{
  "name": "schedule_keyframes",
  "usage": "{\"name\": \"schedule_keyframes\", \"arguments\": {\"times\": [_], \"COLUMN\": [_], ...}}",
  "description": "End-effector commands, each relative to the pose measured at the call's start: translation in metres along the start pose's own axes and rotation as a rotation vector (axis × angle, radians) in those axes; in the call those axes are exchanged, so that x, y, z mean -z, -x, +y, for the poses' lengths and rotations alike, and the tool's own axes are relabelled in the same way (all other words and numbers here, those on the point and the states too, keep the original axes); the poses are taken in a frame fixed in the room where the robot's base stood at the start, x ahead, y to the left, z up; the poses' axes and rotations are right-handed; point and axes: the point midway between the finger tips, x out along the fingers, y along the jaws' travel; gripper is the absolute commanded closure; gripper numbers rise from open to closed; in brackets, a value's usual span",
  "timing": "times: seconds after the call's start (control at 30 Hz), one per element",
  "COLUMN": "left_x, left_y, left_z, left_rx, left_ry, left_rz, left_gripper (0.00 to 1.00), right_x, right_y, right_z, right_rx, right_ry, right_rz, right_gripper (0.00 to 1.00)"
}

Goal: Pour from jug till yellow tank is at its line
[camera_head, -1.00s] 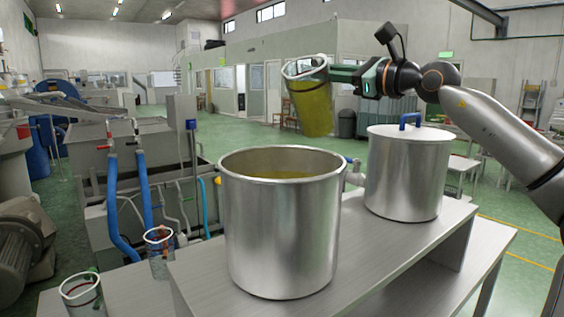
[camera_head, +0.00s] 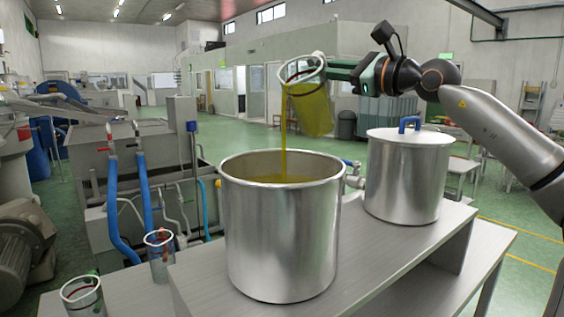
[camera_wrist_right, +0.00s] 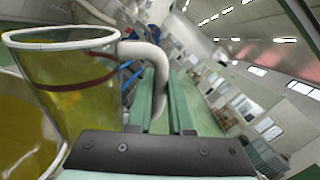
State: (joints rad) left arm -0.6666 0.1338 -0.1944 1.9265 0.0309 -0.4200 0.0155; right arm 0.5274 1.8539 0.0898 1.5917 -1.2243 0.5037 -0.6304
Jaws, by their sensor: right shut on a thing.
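My right gripper (camera_head: 340,72) is shut on the handle of a clear jug (camera_head: 312,108) and holds it tilted above the open steel tank (camera_head: 282,240). A thin yellow-green stream (camera_head: 284,135) falls from the jug's left side into the tank. Yellow liquid (camera_head: 262,180) shows inside the tank below its rim. A small yellow spot (camera_head: 217,182) shows by the rim's left side; I see no fill line. In the right wrist view, the jug (camera_wrist_right: 75,92) holds yellow-green liquid and has a dark red band; the gripper fingers (camera_wrist_right: 172,100) are at its pale handle. My left gripper is not in view.
A lidded steel tank (camera_head: 405,180) with a blue handle stands right of the open one on the grey bench (camera_head: 395,250). Two clear jugs (camera_head: 82,296) (camera_head: 160,256) with red marks stand at the lower left. Machinery with blue hoses (camera_head: 112,205) lies behind.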

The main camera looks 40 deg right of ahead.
Motion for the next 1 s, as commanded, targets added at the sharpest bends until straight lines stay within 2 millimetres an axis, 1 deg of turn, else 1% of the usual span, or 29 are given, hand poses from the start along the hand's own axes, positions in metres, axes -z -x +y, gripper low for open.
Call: {"name": "schedule_keyframes", "arguments": {"times": [0.03, 0.07, 0.13, 0.27, 0.57, 0.7, 1.0], "left_x": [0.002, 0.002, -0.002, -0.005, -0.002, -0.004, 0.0], "left_y": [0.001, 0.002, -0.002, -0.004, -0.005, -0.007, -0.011], "left_z": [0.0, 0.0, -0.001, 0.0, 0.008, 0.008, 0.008], "left_rx": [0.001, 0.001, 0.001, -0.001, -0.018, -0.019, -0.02], "left_ry": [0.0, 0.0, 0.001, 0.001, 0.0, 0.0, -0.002], "left_rz": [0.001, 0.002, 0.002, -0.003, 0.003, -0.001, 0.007], "left_gripper": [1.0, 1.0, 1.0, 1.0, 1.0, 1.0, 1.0], "right_x": [-0.006, -0.008, -0.004, -0.003, -0.002, -0.001, 0.0], "right_y": [0.001, 0.001, 0.002, 0.002, 0.003, 0.003, 0.004], "right_z": [-0.001, -0.001, 0.003, 0.005, 0.01, 0.012, 0.015], "right_rx": [0.004, 0.004, 0.004, 0.004, 0.005, 0.005, 0.006], "right_ry": [0.018, 0.028, 0.047, 0.076, 0.122, 0.143, 0.179], "right_rz": [-0.009, -0.011, -0.015, -0.02, -0.029, -0.033, -0.04], "right_gripper": [1.0, 1.0, 1.0, 1.0, 1.0, 1.0, 1.0]}}
